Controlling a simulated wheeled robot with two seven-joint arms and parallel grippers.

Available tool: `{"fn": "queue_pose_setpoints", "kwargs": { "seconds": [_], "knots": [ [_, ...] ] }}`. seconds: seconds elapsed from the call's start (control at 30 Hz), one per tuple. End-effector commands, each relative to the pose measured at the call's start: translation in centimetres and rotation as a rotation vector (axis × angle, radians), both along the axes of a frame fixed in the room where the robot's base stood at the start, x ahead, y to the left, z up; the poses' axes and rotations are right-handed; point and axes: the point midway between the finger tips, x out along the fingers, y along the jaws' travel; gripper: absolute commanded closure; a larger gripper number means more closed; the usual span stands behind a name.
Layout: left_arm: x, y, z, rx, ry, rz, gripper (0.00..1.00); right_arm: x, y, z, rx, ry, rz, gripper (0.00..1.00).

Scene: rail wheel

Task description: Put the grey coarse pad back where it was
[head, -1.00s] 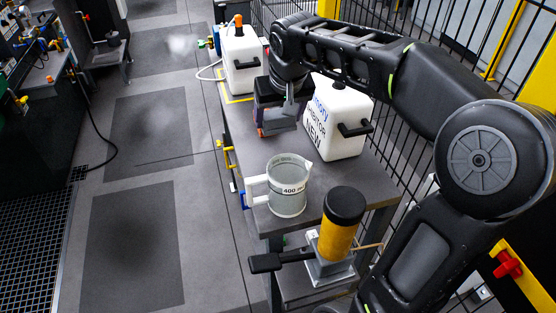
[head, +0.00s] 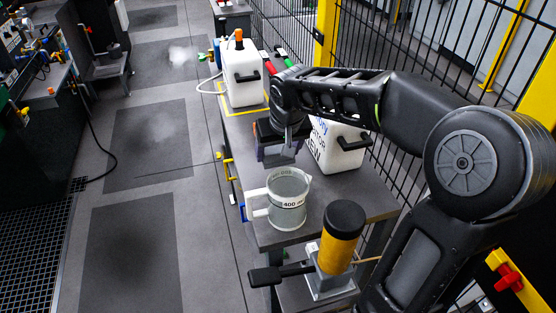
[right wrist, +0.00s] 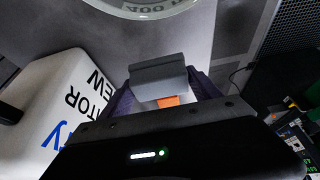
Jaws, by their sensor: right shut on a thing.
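The grey coarse pad (right wrist: 160,77) is a grey block in the right wrist view, held between my right gripper's (right wrist: 165,98) two dark purple fingers. A small orange patch shows just below it, between the fingers. In the head view my right gripper (head: 280,150) hangs over the workbench, behind the measuring jug and left of the white container with lettering. The pad (head: 279,160) shows there as a small grey face at the fingertips. I cannot tell how high it is above the bench. My left gripper is not in view.
The workbench (head: 365,195) carries a clear measuring jug (head: 288,200), a lettered white container (head: 340,148) and another white container (head: 242,80) in a yellow-marked area. A yellow, black-topped cylinder (head: 340,240) stands nearer me. A black mesh fence (head: 410,45) runs along the right.

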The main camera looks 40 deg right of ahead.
Motion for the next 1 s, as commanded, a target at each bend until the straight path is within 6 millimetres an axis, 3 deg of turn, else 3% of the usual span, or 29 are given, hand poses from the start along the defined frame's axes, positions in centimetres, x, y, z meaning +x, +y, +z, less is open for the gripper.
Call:
{"fn": "queue_pose_setpoints", "kwargs": {
  "seconds": [0.23,0.67,0.7,0.93,1.0],
  "knots": [
    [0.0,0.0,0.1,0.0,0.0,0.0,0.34,-0.1,0.0,-3.2,0.001,0.004,0.0,0.72],
    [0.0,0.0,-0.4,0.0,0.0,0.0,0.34,0.0,0.0,-4.0,0.0,0.001,0.0,0.72],
    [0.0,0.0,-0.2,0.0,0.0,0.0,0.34,-0.1,0.0,-3.8,0.0,0.001,0.0,0.26],
    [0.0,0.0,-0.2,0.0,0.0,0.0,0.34,-0.1,0.0,-3.8,0.001,0.002,0.0,0.07],
    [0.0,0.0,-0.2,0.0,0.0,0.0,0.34,-0.1,0.0,-3.8,0.001,0.002,0.0,0.06]
  ]
}}
